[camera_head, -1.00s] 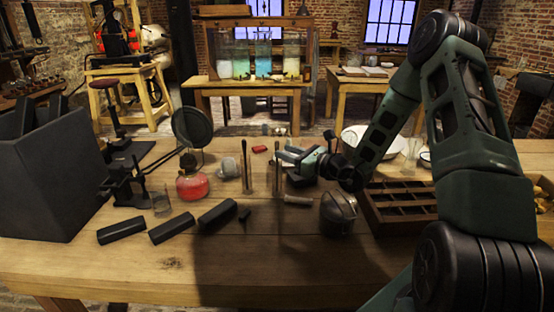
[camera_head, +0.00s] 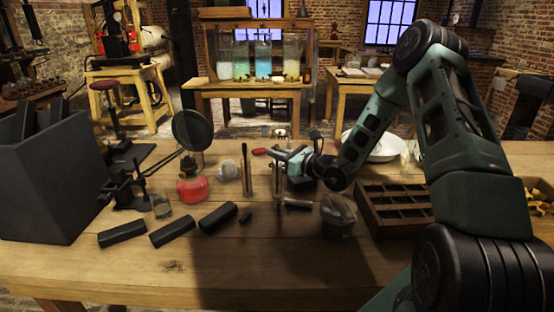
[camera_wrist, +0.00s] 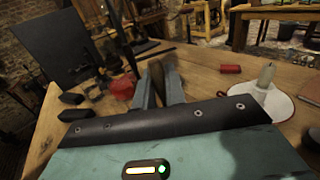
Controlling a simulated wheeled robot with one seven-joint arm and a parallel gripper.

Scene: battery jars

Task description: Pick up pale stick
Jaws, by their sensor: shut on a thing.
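Two thin sticks with dark tops stand upright mid-table in the head view: the left stick (camera_head: 246,170) and the right stick (camera_head: 276,180). The right one looks paler on its lower part. My gripper (camera_head: 276,156) reaches in from the right and is shut on this right stick, around its upper part. In the wrist view, the stick's brown end (camera_wrist: 157,74) shows between my two fingers; its lower part is hidden. A short pale rod (camera_head: 298,203) lies on the table just right of the held stick's foot.
Dark blocks (camera_head: 172,230) lie at the front left. A dark jar (camera_head: 338,215) and compartment tray (camera_head: 400,207) are at the right. The front table edge is clear.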

